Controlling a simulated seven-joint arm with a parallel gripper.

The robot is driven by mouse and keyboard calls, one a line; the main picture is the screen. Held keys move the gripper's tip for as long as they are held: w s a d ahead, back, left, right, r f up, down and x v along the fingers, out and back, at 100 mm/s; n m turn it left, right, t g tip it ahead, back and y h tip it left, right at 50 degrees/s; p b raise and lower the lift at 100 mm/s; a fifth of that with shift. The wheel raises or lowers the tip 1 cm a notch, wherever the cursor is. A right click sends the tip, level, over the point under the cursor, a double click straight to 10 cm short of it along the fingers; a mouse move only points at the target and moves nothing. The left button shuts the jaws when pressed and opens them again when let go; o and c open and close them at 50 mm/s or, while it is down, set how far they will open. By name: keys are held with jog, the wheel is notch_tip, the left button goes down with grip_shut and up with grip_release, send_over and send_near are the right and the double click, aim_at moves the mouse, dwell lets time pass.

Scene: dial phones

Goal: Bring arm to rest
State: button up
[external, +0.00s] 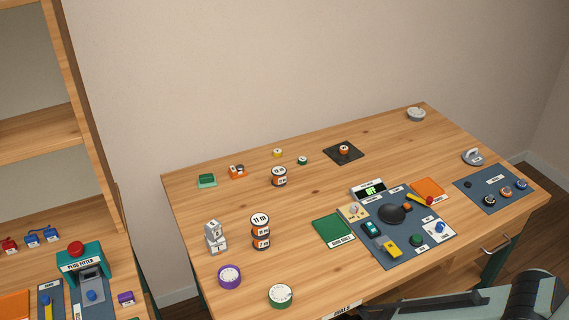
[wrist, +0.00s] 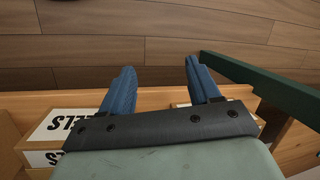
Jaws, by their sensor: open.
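My gripper (wrist: 160,68) shows in the wrist view with its two blue fingers spread apart and nothing between them. It points at the wooden floor (wrist: 120,50), beside wooden drawer fronts with white labels (wrist: 80,122). In the external view, part of my grey-green arm crosses the lower right corner, in front of the desk (external: 200,200). My fingers cannot be made out in that view.
A dark green bar (wrist: 240,72) runs close to my right finger in the wrist view. On the desk are a blue-grey work mat (external: 385,258), a purple dial (external: 229,276), a green-rimmed dial (external: 280,296) and stacked dials (external: 260,232). A side bench holds a teal press (external: 84,262).

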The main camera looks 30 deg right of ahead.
jog(key=s+d+r+m+g, duration=0.1)
jog(key=s+d+r, duration=0.1)
jog(key=d, duration=0.5)
jog(key=s+d+r+m+g+h, duration=0.1)
jog(key=s+d, duration=0.3)
jog(key=d, duration=0.4)
jog(key=s+d+r+m+g, duration=0.1)
jog(key=s+d+r+g, duration=0.1)
jog(key=s+d, duration=0.2)
jog(key=d, duration=0.3)
jog(key=shift+d+r+h, duration=0.2)
jog(key=shift+r+h, duration=0.1)
jog(key=shift+h, duration=0.1)
